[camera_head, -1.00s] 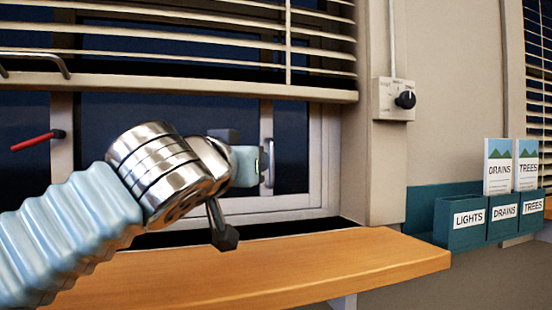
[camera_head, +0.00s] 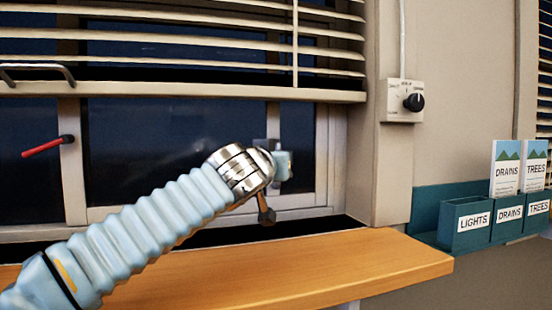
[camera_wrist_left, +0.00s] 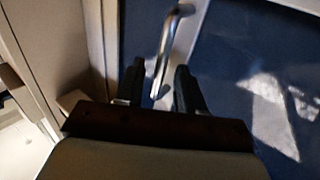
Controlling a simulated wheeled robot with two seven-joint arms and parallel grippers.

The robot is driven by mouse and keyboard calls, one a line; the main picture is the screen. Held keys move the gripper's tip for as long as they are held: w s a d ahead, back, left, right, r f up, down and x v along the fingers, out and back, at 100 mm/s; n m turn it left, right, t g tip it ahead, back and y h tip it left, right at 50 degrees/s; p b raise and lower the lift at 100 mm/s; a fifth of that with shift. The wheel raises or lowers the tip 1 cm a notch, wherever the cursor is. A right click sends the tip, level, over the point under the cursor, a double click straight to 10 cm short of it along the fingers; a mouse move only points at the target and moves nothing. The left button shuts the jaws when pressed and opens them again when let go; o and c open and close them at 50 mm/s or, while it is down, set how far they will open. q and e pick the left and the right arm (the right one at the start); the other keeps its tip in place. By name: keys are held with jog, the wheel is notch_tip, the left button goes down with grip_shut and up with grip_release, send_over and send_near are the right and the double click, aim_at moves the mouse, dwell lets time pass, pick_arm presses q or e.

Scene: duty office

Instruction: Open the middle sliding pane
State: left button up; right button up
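The window behind the sill has dark panes in pale frames; the wide middle pane (camera_head: 125,150) is behind my left arm. A silver bar handle (camera_wrist_left: 168,45) is mounted on a pale upright frame beside dark glass in the left wrist view. My left gripper (camera_wrist_left: 158,75) is open, with one dark finger on each side of the handle's lower part. I cannot tell whether the fingers touch it. In the head view my left gripper (camera_head: 282,165) is at the upright on the middle pane's right; its fingertips and the handle are hidden there. My right gripper is not in view.
Slatted blinds (camera_head: 180,65) hang over the window's upper part. A red lever (camera_head: 42,147) sticks out at the left upright. A wooden sill (camera_head: 330,262) runs below. A wall dial (camera_head: 402,101) and teal leaflet holders (camera_head: 465,223) are at the right.

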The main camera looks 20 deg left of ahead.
pick_arm(q)
grip_shut()
jog(key=shift+a, duration=0.1)
